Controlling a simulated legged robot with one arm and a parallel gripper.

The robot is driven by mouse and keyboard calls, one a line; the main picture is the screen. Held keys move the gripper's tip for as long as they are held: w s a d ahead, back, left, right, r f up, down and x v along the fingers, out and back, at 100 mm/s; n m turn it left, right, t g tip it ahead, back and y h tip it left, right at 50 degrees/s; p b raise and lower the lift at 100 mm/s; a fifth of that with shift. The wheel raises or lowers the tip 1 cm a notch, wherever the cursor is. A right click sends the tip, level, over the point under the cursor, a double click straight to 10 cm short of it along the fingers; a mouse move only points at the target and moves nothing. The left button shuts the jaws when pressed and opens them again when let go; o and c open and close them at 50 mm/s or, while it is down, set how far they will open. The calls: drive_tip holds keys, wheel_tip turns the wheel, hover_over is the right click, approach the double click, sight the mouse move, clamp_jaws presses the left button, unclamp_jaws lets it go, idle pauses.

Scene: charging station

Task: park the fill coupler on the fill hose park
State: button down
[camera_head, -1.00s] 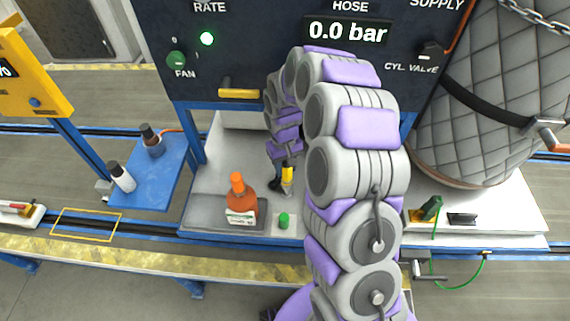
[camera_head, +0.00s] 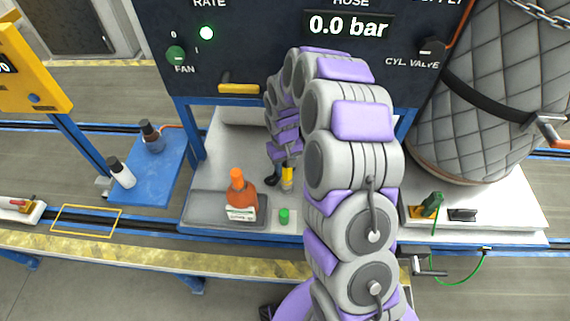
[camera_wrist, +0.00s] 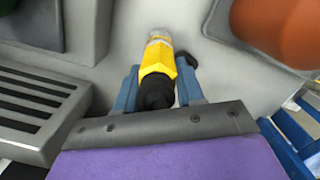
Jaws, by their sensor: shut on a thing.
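The fill coupler (camera_wrist: 157,66) is a yellow body with a pale metallic tip and a black rear end. My gripper (camera_wrist: 158,88) is shut on it, with one blue finger on each side. In the head view the coupler (camera_head: 287,176) shows as a small yellow piece low over the grey bench, below my gripper. A black curved piece (camera_head: 272,177) is just left of it; I cannot tell whether it is hose or a holder. I cannot make out which part is the fill hose park. My arm hides part of the bench.
An orange-capped bottle (camera_head: 241,200) stands in a grey tray (camera_head: 197,208), left of the coupler. A green-topped item (camera_head: 284,216) is in front. A slotted grate (camera_wrist: 35,100) lies left in the wrist view. The control panel (camera_head: 270,75) rises behind.

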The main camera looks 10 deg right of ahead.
drive_tip(key=shift+f, duration=0.7)
drive_tip(key=c, duration=0.6)
unclamp_jaws()
drive_tip(key=r+p, duration=0.1)
drive_tip(key=r, duration=0.4)
drive_tip(key=w+r+p, duration=0.1)
drive_tip(key=r, duration=1.1)
drive_tip(key=shift+w+a+r+p, duration=0.15)
drive_tip(key=shift+w+p, duration=0.1)
drive_tip(key=shift+p, duration=0.15)
drive_tip(key=s+r, duration=0.3)
drive_tip(key=s, duration=0.9)
drive_tip(key=s+r+m, duration=0.1)
drive_tip(key=s+r, duration=0.2)
drive_tip(key=s, duration=0.9)
drive_tip(key=s+r+m, duration=0.1)
drive_tip(key=s+r, duration=0.2)
drive_tip(key=s, duration=0.9)
drive_tip(key=shift+s+d+g, duration=0.2)
drive_tip(key=shift+s+g, duration=0.2)
